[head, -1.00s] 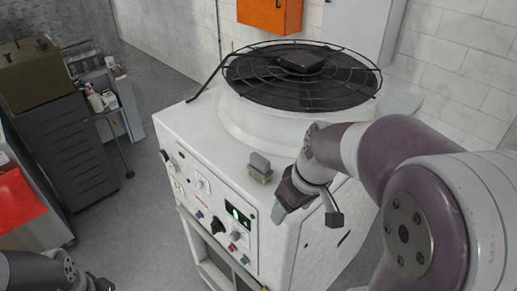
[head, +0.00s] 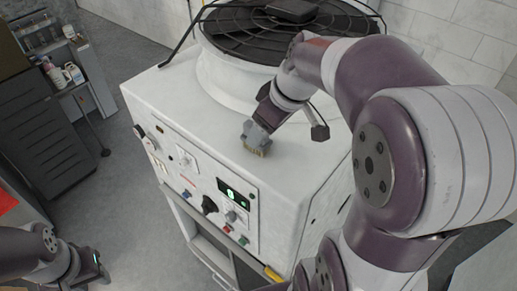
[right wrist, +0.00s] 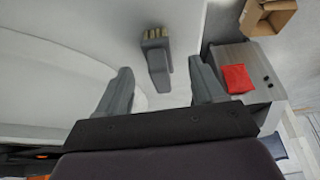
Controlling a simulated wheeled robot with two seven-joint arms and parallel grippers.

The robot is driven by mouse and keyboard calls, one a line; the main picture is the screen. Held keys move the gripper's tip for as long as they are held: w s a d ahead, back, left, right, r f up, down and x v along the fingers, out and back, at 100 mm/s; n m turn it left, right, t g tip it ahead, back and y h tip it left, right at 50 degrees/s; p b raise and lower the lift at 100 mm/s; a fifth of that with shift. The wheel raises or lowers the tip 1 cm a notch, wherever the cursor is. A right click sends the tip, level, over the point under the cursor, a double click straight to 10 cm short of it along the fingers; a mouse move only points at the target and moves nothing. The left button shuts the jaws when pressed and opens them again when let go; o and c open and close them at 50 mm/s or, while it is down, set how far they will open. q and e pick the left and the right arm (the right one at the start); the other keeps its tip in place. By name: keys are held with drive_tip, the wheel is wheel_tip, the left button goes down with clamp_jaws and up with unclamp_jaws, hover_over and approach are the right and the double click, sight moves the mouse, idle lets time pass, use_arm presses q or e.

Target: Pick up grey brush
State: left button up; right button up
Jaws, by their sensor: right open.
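The grey brush (head: 259,150) with tan bristles sits on the white top of the washer (head: 185,97), near its front edge. In the head view my right gripper (head: 259,126) is right over it and hides part of it. In the right wrist view the brush (right wrist: 157,62) shows between the two spread grey fingers of my right gripper (right wrist: 161,82), with a gap on each side. My right gripper is open. My left gripper (head: 93,266) is low at the left, away from the washer, its jaws too unclear to read.
A round black fan grille (head: 285,28) stands on the washer behind the brush. The washer's front has a panel of knobs and a display (head: 236,193). A dark drawer cabinet (head: 45,140) and a shelf with bottles (head: 70,72) stand at the left. The floor between is clear.

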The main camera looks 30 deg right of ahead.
drive_tip(key=w+f+p, duration=0.1)
drive_tip(key=w+f, duration=0.1)
drive_tip(key=w+a+f+p, duration=0.1)
drive_tip(key=f, duration=0.1)
drive_tip(key=shift+w+f, duration=0.15)
drive_tip(key=shift+w, duration=0.25)
drive_tip(key=shift+s+f, duration=0.1)
drive_tip(key=shift+s, duration=0.7)
drive_tip(key=shift+c, duration=0.6)
drive_tip(key=shift+r, duration=0.2)
drive_tip(key=c, duration=0.5)
drive_tip(key=shift+w, duration=0.1)
drive_tip(key=c, duration=0.5)
drive_tip(key=shift+w+f, duration=0.15)
drive_tip(key=shift+w, duration=0.05)
use_arm(q)
drive_tip(key=shift+w+r, duration=0.35)
drive_tip(key=shift+r, duration=0.25)
drive_tip(key=shift+w+r, duration=0.35)
drive_tip(key=shift+r, duration=0.25)
use_arm(e)
drive_tip(key=shift+a, duration=0.1)
use_arm(q)
drive_tip(key=shift+r, duration=0.1)
